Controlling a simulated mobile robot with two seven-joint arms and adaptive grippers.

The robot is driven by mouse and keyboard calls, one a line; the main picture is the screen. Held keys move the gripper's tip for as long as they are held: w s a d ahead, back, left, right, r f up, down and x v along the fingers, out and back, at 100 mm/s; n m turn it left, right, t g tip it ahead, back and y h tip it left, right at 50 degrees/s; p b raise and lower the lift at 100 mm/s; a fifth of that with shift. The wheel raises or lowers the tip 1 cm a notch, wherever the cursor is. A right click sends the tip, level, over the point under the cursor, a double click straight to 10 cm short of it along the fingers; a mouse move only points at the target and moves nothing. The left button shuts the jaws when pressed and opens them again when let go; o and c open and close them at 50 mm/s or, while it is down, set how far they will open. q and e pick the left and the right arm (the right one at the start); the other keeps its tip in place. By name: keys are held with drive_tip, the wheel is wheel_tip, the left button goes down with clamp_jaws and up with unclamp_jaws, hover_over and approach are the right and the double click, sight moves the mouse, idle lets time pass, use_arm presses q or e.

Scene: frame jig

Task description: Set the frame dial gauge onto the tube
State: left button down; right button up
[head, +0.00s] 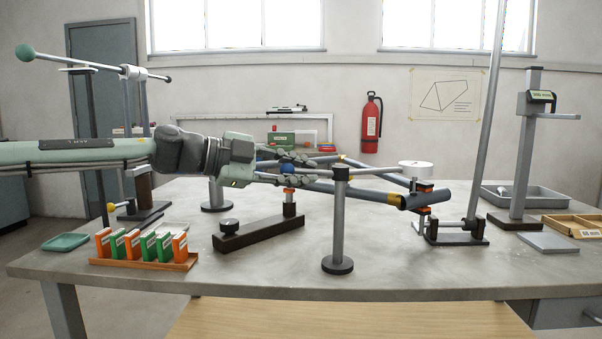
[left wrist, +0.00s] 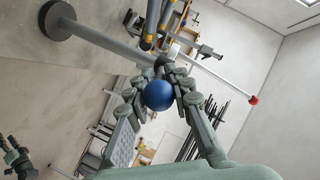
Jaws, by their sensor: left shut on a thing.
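My left gripper (head: 292,170) is shut on a blue ball (left wrist: 158,95), which looks like the handle of the dial gauge; the fingers partly hide it in the head view (head: 262,165). A pale rod (head: 375,171) runs rightward from near the fingers, past a post top, toward a white round body (head: 415,166). I cannot tell for sure that ball, rod and white body are one piece. The dark blue-grey tube (head: 365,193) with a yellow band lies below, its open end at the right. Whether the gauge touches it is unclear.
A grey post (head: 338,225) stands before the tube. A tall pole (head: 487,110) rises to its right, beside a measuring stand (head: 526,145). Orange and green boxes (head: 143,245) stand in a rack at front left. The table's front middle (head: 250,275) is clear.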

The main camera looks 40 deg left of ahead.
use_arm(q)
drive_tip(key=shift+s+d+n+y, duration=0.15)
drive_tip(key=shift+d+n+y, duration=0.05)
drive_tip(key=shift+n+y, duration=0.1)
use_arm(e)
drive_tip(key=shift+a+r, duration=0.2)
drive_tip(key=shift+r, duration=0.1)
use_arm(q)
drive_tip(key=shift+t, duration=0.3)
use_arm(e)
drive_tip(key=shift+r, duration=0.15)
drive_tip(key=shift+s, duration=0.1)
use_arm(q)
drive_tip(key=c, duration=1.6)
unclamp_jaws()
drive_tip(key=v, duration=1.2)
use_arm(e)
drive_tip(key=shift+d, duration=0.1)
use_arm(q)
drive_tip(key=shift+d, duration=0.1)
